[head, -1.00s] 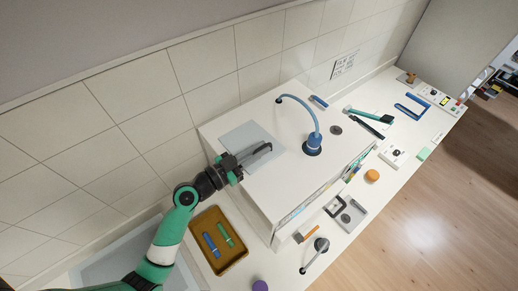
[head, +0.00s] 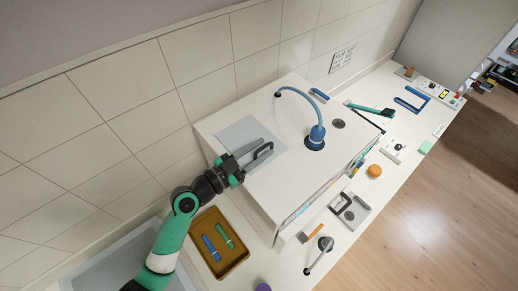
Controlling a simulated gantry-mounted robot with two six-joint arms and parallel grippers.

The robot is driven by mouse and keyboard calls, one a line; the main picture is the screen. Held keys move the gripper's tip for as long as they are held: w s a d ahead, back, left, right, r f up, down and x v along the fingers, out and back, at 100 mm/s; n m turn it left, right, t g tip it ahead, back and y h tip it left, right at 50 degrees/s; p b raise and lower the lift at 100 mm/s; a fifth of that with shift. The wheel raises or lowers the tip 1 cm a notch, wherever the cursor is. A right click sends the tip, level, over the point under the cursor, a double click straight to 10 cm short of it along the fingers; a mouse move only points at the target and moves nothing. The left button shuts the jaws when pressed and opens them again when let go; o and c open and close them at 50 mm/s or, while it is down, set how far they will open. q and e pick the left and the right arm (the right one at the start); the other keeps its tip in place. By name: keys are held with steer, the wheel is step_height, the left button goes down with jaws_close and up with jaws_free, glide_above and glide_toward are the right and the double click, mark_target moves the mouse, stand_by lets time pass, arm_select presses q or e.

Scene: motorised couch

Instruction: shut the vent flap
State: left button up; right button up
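A flat pale grey square panel (head: 243,133) is set in the top of the white cabinet (head: 285,178), near its left back edge. It looks like the vent flap, but I cannot tell how far open it is. My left gripper (head: 263,151) reaches in from the left over the cabinet's left edge. Its dark fingers overlap the front right part of the panel. I cannot tell whether they touch it or how wide they are apart. My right gripper is out of view.
A blue curved-neck fixture (head: 316,134) stands on the cabinet right of my gripper. A brown tray (head: 233,262) with a blue and a green piece lies below my forearm. Several small items line the counter at right. The tiled wall is close behind.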

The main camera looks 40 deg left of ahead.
arm_select(q)
steer(key=shift+s, duration=0.1)
steer(key=s+a+b, duration=0.2)
steer(key=s+b, duration=0.1)
steer(key=s, duration=0.8)
steer(key=shift+s, duration=0.15)
steer(key=shift+d+r, duration=0.1)
